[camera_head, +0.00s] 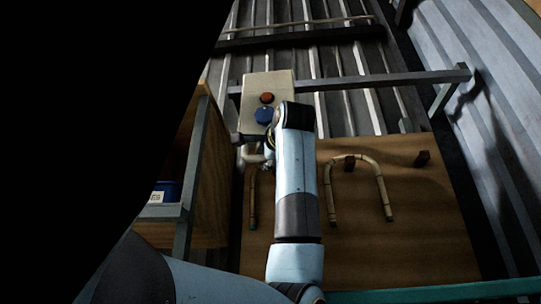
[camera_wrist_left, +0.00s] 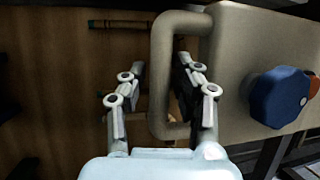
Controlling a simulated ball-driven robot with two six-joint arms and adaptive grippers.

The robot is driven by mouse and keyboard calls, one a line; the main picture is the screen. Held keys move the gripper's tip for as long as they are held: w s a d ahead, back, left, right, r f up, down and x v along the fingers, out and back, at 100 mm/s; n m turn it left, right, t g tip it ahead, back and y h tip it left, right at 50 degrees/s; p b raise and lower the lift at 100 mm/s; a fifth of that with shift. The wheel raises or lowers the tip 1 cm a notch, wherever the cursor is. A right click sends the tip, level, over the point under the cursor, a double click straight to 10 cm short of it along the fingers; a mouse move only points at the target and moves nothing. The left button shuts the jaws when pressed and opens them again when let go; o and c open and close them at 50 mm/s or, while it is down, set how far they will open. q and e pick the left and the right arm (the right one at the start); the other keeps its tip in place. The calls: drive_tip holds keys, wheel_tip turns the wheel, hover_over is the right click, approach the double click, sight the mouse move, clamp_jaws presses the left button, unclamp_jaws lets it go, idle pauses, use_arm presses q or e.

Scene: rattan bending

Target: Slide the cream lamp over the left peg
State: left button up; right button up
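A cream box-like unit, which I take for the cream lamp (camera_head: 281,84), with a blue knob (camera_head: 264,116) and a red knob (camera_head: 267,98), is at the far edge of the wooden board (camera_head: 400,240). Its handle shows in the left wrist view (camera_wrist_left: 160,75). My left gripper (camera_wrist_left: 160,95) is open, with one finger on each side of the handle's bar; the right finger is inside the loop. In the head view my left arm covers much of this area. Dark pegs (camera_head: 349,163) and (camera_head: 422,158) show on the board; anything under my arm is hidden. My right gripper is out of view.
A bent rattan arch (camera_head: 383,187) lies around one peg. Another rattan length (camera_head: 252,200) lies left of my arm. A grey rail (camera_head: 385,79) crosses behind the board. A wooden shelf unit (camera_head: 207,150) with a blue container (camera_head: 165,190) stands left. The board's right front is clear.

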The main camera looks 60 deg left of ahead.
use_arm(q)
drive_tip(key=v, duration=1.1)
drive_tip(key=shift+s+a, duration=0.1)
drive_tip(key=shift+s, duration=0.05)
